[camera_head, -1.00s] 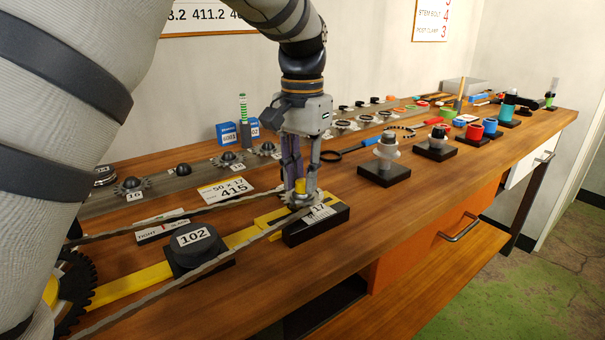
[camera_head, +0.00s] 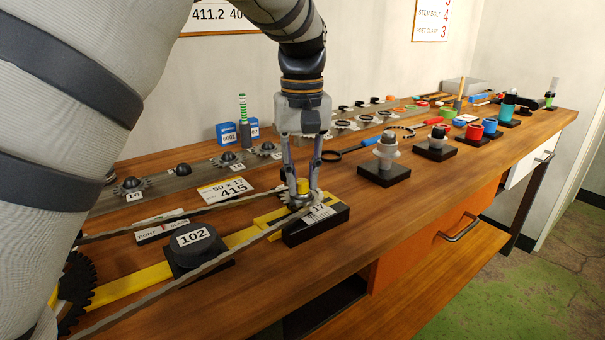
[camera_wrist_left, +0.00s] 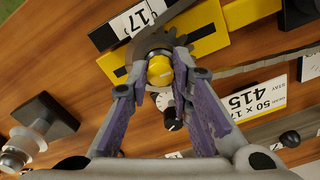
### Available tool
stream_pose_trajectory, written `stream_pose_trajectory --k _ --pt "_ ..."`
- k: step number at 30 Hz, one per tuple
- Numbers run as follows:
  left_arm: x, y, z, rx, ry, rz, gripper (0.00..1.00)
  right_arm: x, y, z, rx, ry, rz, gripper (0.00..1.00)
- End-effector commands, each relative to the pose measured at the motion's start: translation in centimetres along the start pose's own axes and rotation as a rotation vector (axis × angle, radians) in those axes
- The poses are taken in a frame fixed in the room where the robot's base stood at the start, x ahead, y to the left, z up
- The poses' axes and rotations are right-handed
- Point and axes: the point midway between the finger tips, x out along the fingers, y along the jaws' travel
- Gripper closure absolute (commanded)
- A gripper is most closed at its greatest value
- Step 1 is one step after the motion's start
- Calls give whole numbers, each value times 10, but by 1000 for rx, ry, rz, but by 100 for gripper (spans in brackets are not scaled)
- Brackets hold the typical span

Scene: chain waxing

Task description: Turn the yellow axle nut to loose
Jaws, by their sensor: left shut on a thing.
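The yellow axle nut (camera_head: 303,186) stands upright on a small toothed sprocket (camera_head: 291,198) at the end of the yellow bar (camera_head: 240,237). My left gripper (camera_head: 304,190) points down from above with its two fingers around the nut. In the left wrist view the nut (camera_wrist_left: 160,70) sits between the fingertips of the gripper (camera_wrist_left: 159,61), which is shut on it. The sprocket (camera_wrist_left: 158,43) shows just beyond the nut. The exact contact faces are partly hidden by the fingers. My right gripper is in neither view.
A grey chain (camera_head: 205,267) runs along the bench past the black block marked 102 (camera_head: 194,250). A black block marked 17 (camera_head: 320,227) is beside the nut. Stands with parts (camera_head: 384,172) are to the right. A card marked 415 (camera_head: 227,189) lies behind.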

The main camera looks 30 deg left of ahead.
Motion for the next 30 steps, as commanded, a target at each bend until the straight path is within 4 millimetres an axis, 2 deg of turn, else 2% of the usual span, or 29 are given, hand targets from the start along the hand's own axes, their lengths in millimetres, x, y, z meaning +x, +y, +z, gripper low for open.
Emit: stream_pose_trajectory --k 7,21,22,24,25,30 --pt "0 -1 0 -60 -1 -2 100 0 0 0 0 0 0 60" --pt "0 -1 0 -72 -1 -3 100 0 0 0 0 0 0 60" --pt "0 -1 0 -72 -1 -3 78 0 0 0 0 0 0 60" --pt "0 -1 0 -71 -1 -3 62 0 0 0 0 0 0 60" --pt "0 -1 0 -71 -1 -3 59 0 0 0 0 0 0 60" --pt "0 0 0 -71 -1 -2 59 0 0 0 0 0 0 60"
